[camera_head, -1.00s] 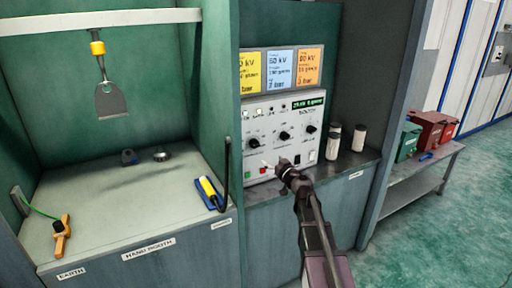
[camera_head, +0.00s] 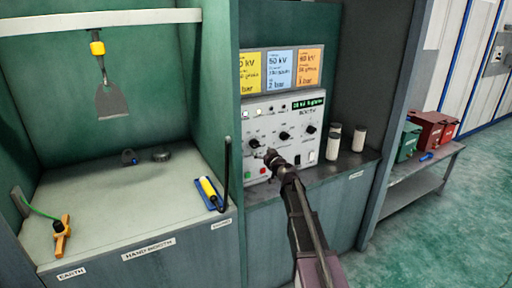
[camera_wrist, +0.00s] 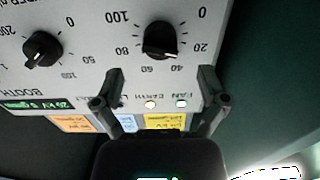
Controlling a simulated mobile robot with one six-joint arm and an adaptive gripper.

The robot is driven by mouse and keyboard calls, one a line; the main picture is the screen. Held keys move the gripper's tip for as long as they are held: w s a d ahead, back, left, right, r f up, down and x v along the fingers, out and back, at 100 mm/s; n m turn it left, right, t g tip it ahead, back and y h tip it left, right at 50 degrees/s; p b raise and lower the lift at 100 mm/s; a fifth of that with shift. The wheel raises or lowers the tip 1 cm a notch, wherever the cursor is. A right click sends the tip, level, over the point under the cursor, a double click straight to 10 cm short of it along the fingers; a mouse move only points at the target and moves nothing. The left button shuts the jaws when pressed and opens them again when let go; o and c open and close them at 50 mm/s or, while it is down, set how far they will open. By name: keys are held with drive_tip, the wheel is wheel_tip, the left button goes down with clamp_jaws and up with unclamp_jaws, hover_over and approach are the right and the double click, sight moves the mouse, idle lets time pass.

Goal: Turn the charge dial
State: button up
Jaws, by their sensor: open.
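The control panel (camera_head: 283,140) stands upright on the bench, with three black dials in a row. The left dial (camera_head: 255,143) shows large and upside down in the wrist view (camera_wrist: 160,40), on a scale marked 0 to 100. Its name is not readable, so I cannot tell if it is the charge dial. My gripper (camera_head: 269,156) is in front of the panel, just below and right of this dial. In the wrist view my gripper (camera_wrist: 160,76) is open and empty, its fingers spread apart short of the dial. The middle dial (camera_wrist: 42,48) lies to the left there.
A lit green display (camera_head: 309,104) tops the panel, under yellow, blue and orange cards (camera_head: 280,70). Two jars (camera_head: 346,140) stand right of the panel. A booth wall (camera_head: 220,90) rises close on the left. Red and green bins (camera_head: 430,130) sit on a side bench.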

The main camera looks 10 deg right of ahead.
sight(257, 146)
drive_tip(key=shift+x, duration=2.7)
drive_tip(key=c, duration=1.1)
